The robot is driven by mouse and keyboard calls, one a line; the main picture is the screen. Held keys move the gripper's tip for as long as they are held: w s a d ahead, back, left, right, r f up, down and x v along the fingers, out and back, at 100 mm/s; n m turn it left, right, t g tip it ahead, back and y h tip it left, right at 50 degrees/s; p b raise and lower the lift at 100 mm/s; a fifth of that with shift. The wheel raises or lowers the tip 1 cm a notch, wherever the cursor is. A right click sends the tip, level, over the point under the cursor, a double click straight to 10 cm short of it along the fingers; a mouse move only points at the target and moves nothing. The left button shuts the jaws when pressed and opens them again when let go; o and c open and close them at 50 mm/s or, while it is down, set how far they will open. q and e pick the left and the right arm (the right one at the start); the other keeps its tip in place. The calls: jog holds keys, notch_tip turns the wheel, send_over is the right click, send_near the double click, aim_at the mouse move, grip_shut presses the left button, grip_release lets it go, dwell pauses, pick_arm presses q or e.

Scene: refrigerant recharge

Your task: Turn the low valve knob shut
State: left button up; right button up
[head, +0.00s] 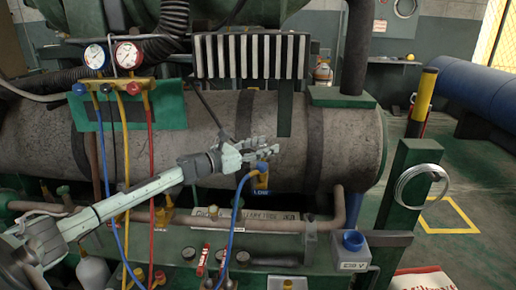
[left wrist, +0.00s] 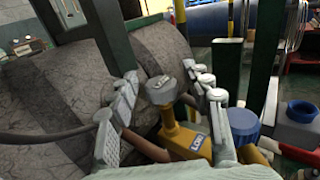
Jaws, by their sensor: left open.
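The low valve (head: 262,183) has a yellow body and a blue "LOW" label, low on the front of the big grey tank. In the left wrist view its grey round knob (left wrist: 160,89) tops the yellow body (left wrist: 184,139). A blue fitting (left wrist: 243,122) sits beside it; a blue fitting also shows in the head view (head: 262,166). My left gripper (head: 256,153) is open at the valve, and in the left wrist view its fingers (left wrist: 160,80) lie on either side of the knob. I cannot tell whether they touch it. The head view hides the knob behind the fingers. My right gripper is not in view.
A blue hose (head: 233,222) hangs from the valve area. Gauges (head: 112,57) with yellow and red hoses stand at left. A horizontal pipe (head: 250,225) runs below the valve. A green post (head: 403,200) with a wire coil and a blue cup (head: 352,240) stand at right.

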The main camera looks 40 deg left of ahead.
pick_arm(q)
jog(key=v, duration=1.2)
dwell(0.3)
